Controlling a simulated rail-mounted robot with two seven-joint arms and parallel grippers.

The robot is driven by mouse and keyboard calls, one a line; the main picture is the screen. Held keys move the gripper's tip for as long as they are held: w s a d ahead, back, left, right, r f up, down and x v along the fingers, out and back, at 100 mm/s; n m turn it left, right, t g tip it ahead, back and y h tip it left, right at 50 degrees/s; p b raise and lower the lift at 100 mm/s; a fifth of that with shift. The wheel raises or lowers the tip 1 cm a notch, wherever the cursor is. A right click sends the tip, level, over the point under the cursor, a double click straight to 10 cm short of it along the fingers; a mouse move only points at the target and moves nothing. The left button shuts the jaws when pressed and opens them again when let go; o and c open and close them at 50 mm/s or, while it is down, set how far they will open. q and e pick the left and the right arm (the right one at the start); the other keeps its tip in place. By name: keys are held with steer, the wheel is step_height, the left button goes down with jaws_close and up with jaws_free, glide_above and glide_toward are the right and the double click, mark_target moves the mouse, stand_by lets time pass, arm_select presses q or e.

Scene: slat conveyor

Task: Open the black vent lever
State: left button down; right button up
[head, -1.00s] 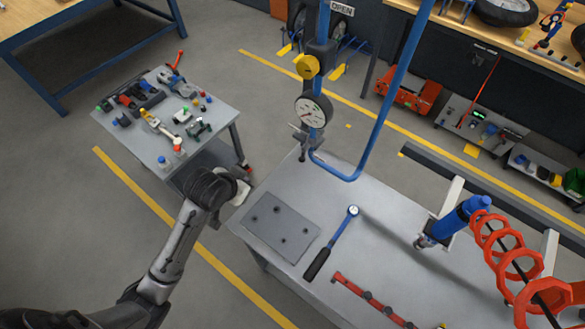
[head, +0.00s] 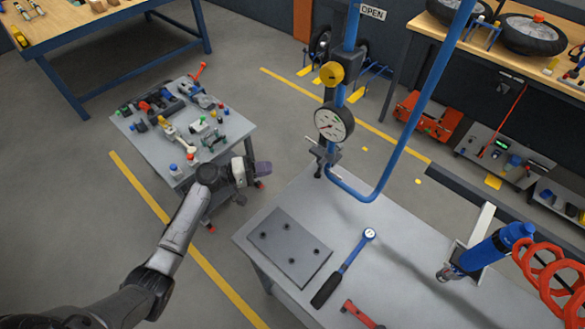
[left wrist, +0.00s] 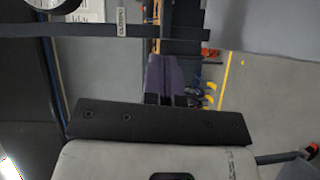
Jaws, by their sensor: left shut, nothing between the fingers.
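My left gripper (head: 262,168) is shut and empty, in the air between the small cart and the grey bench, left of the blue pipe (head: 349,115). Its purple-grey fingers also show in the left wrist view (left wrist: 168,80). The black vent lever cannot be made out with certainty. A small dark fitting with thin handles (head: 323,153) sits on the pipe below the round gauge (head: 333,122), apart from the gripper. An OPEN sign (head: 373,12) is beside the pipe top. In the left wrist view a dark bar (left wrist: 60,31) carries a CLOSED label (left wrist: 122,22).
A yellow knob (head: 332,73) is on the pipe above the gauge. The bench holds a grey plate (head: 290,246) and a wrench (head: 343,268). The cart (head: 236,118) left of the pipe is covered with small parts. A blue cylinder (head: 493,246) is at the right.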

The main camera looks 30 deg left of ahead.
mark_target(320, 169)
arm_select(q)
steer(key=shift+s+d+p+x, duration=0.35)
steer(key=shift+p+x, duration=0.05)
steer(key=shift+x, duration=1.7)
steer(key=shift+s+d+p+x, duration=0.3)
steer(key=shift+d+p+x, duration=0.05)
steer(key=shift+x, duration=1.7)
steer(key=shift+s+d+p+x, duration=0.35)
steer(key=shift+p+x, duration=0.05)
steer(key=shift+x, duration=1.7)
steer(key=shift+f, duration=0.2)
steer(key=shift+s+d+f+n+t+h+b, duration=0.15)
steer(key=shift+d+n+t+h+b, duration=0.15)
steer(key=shift+d+n+b, duration=0.55)
steer(key=shift+a+m+b, duration=0.25)
steer(key=shift+a+b, duration=0.05)
steer(key=shift+a, duration=0.05)
